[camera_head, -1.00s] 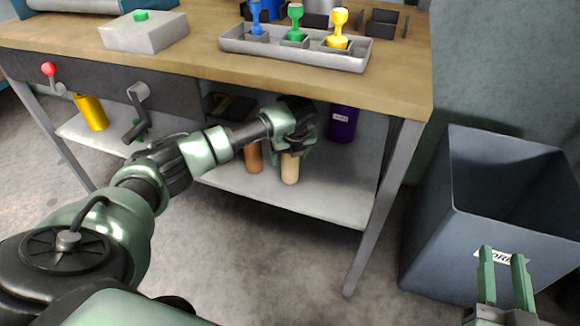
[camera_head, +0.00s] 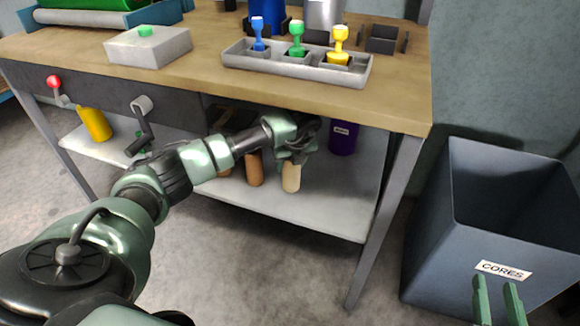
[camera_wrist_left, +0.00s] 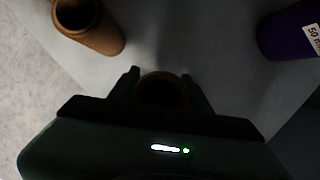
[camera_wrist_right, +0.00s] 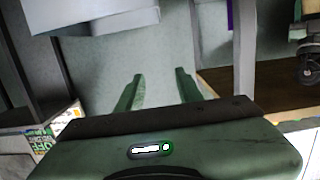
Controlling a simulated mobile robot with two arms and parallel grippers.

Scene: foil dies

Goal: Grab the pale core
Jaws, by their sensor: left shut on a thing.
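The pale core (camera_head: 291,178) is a light tan tube standing upright on the lower shelf under the bench. My left gripper (camera_head: 296,152) is shut on its upper end. In the left wrist view the core's round open top (camera_wrist_left: 163,90) shows dark between the two fingers. A browner core (camera_head: 254,168) stands just left of it in the head view, and also shows in the left wrist view (camera_wrist_left: 92,28). My right gripper (camera_head: 497,300) is open and empty, in front of the bin, with its fingers apart in the right wrist view (camera_wrist_right: 158,90).
A purple roll (camera_head: 343,138) stands right of the pale core on the shelf (camera_head: 325,217). The benchtop (camera_head: 395,105) hangs above the left arm. A grey bin labelled CORES (camera_head: 430,235) stands right of the bench leg (camera_head: 385,215). A yellow cylinder (camera_head: 95,123) is at the shelf's left.

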